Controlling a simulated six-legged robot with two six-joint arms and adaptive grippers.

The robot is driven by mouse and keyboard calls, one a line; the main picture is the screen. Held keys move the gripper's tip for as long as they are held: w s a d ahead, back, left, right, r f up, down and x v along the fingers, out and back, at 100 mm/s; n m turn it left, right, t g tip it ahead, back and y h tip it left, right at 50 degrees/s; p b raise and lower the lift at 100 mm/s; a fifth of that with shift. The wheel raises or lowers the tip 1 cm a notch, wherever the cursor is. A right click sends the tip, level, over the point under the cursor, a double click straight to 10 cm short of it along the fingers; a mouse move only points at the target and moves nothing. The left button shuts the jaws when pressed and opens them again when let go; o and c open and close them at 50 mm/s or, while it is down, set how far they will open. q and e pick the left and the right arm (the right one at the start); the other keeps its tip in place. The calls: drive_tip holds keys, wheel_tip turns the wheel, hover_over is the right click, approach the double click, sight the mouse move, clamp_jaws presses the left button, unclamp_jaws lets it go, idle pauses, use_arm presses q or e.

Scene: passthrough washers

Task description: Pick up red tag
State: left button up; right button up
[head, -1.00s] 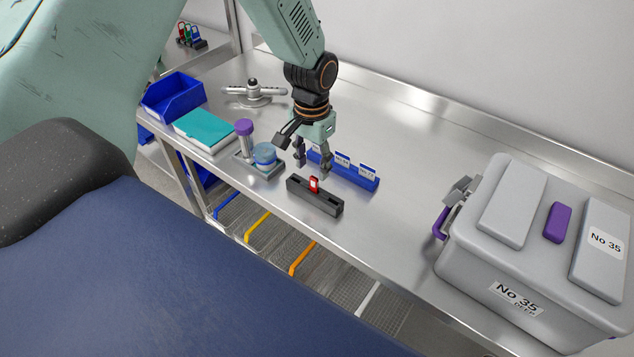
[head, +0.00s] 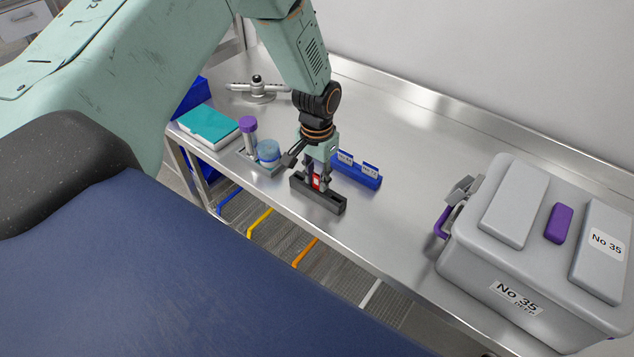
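The red tag (head: 316,183) stands in the slot of a small dark grey block (head: 330,203) on the steel bench. My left gripper (head: 318,184) points down over the block. Its fingers are drawn in on both sides of the tag and appear to be closed on it. The lower part of the tag is hidden in the block and partly by the fingers. My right gripper is not in view.
A blue holder with white labels (head: 368,180) lies just behind the block. A purple-capped tube (head: 249,132) and a blue-lidded jar (head: 269,151) stand to the left, near a teal book (head: 209,124). A large grey case (head: 500,270) stands at the right.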

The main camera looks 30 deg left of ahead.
use_arm(q)
drive_tip(key=shift+s+d+r, duration=0.1)
drive_tip(key=shift+s+r, duration=0.05)
drive_tip(key=shift+c, duration=1.7)
drive_tip(key=shift+c, duration=0.2)
